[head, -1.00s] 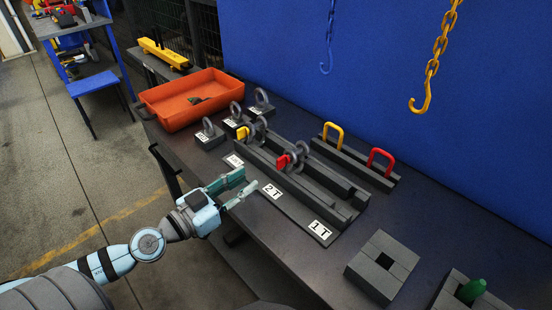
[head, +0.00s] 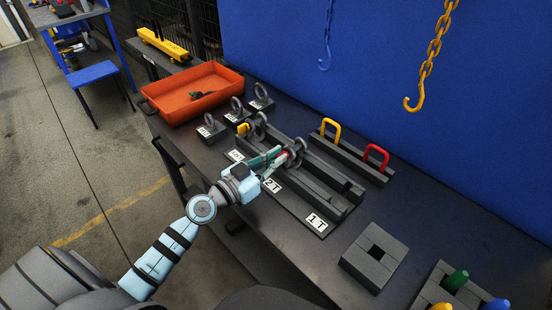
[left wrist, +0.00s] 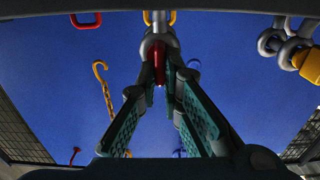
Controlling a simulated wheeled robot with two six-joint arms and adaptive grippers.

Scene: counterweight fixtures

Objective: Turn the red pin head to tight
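The red pin head (head: 285,154) sits on a grey shackle (head: 296,152) on the dark fixture behind the 2T label (head: 271,185). My left gripper (head: 282,156) reaches it from the left, and its fingers hide most of the red. In the left wrist view, the red pin head (left wrist: 159,70) lies between the teal fingertips (left wrist: 160,72), which close in on both its sides. The gripper looks shut on it. The shackle (left wrist: 160,46) shows beyond the tips. Whether the pin is tight cannot be seen. My right gripper is not in view.
A yellow pin head (head: 243,128) on another shackle is close on the left. Weights with rings (head: 211,130) and an orange tray (head: 192,92) stand behind it. A rack with yellow and red loops (head: 350,158) is behind right. A yellow chain hook (head: 416,101) hangs above.

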